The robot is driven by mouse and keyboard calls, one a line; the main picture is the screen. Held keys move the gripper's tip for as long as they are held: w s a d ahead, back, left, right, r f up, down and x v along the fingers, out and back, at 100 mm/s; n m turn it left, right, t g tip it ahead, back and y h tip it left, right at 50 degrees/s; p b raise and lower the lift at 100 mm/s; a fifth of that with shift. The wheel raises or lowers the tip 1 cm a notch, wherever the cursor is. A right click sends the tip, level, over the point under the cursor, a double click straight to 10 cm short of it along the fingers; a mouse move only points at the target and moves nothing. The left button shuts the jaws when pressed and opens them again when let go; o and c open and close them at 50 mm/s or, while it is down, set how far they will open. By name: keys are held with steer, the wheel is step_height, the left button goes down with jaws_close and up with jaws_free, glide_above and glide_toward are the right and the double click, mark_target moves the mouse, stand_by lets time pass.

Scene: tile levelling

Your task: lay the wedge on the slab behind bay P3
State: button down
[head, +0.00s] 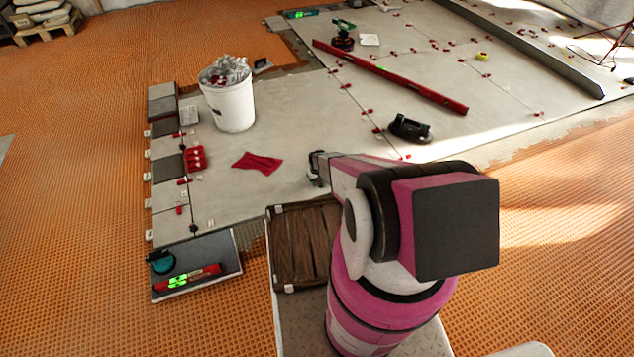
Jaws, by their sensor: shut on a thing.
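My gripper (317,171) shows small and dark at the far end of my arm, low over the pale slabs. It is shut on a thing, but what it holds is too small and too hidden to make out. A column of bays with small white tags (148,178) runs along the left edge of the slabs (235,195). The tags are too small to read, so I cannot tell which bay is P3. Small red wedges (180,210) lie along the joint beside the bays. A red holder (195,158) with white parts stands near them.
A green-lit red level (188,277) lies on a dark slab at the lower left. A long red bar (390,76) and a black tool (409,129) lie farther back.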

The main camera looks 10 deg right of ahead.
steer(key=c, duration=1)
jaws_free()
steer(key=shift+f, duration=0.1)
step_height(320, 180, up, 13)
steer(key=s+r, duration=0.8)
steer(key=r, duration=0.5)
steer(key=s+r+m, duration=0.1)
steer(key=s+r, duration=0.7)
steer(key=r, duration=0.4)
steer(key=s+r+m, duration=0.1)
steer(key=s+r, duration=0.7)
steer(key=r, duration=0.5)
steer(key=shift+s+a+r, duration=0.2)
steer(key=shift+a+r, duration=0.1)
steer(key=shift+r, duration=0.05)
